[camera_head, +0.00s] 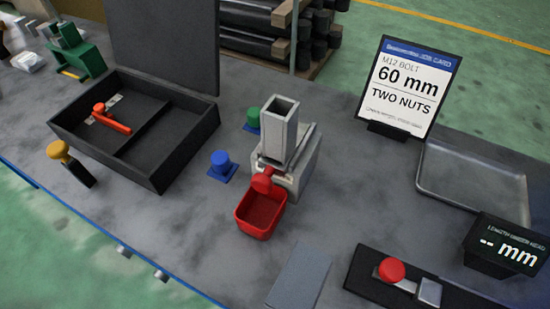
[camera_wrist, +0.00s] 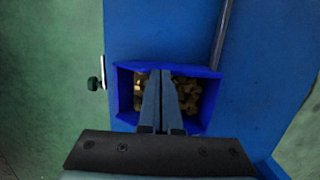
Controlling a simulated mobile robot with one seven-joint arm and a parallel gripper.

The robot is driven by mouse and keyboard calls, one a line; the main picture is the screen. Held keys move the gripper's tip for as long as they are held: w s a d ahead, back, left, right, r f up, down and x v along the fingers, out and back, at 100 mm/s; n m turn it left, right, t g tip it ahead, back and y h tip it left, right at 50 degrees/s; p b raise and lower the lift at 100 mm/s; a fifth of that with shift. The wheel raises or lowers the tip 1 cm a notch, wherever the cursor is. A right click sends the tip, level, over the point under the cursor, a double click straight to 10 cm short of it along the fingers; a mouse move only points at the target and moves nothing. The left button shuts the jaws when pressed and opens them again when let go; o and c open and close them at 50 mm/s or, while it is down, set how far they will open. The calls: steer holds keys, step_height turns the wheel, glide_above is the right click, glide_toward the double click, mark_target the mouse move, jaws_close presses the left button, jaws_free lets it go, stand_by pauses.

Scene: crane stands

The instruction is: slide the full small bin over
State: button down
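In the wrist view, a small blue bin (camera_wrist: 211,97) holds brass-coloured pieces on both sides of my fingers. It lies against a blue surface. My gripper (camera_wrist: 162,74) points into the picture over the middle of this bin, its two dark fingers close together. I see nothing clearly held between them; whether the tips touch the bin's far wall is unclear. In the head view, a small red bin (camera_head: 262,212) stands at the foot of a grey chute (camera_head: 279,135) and looks empty. My gripper is not in the head view.
On the bench are a black divided tray (camera_head: 190,146) with a red-handled tool, a blue knob (camera_head: 221,163), a green knob (camera_head: 252,119), a sign card (camera_head: 405,88), a grey tray (camera_head: 470,190), and a red-knobbed fixture (camera_head: 391,271).

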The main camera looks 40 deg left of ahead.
steer(key=d+b, duration=0.1)
steer(key=d, duration=0.2)
steer(key=w+d, duration=0.1)
steer(key=d, duration=0.3)
steer(key=w+d+f+b, duration=0.1)
steer(key=d, duration=0.2)
steer(key=shift+w+d+b, duration=0.15)
steer(key=shift+d+b, duration=0.05)
steer(key=shift+b, duration=0.15)
steer(key=shift+d+r, duration=0.1)
steer(key=shift+d, duration=0.15)
steer(key=s+a, duration=0.4)
steer(key=a, duration=1)
steer(key=s+a, duration=0.3)
steer(key=a, duration=1.2)
steer(key=shift+s+r, duration=0.2)
steer(key=shift+s, duration=0.2)
steer(key=shift+a, duration=0.1)
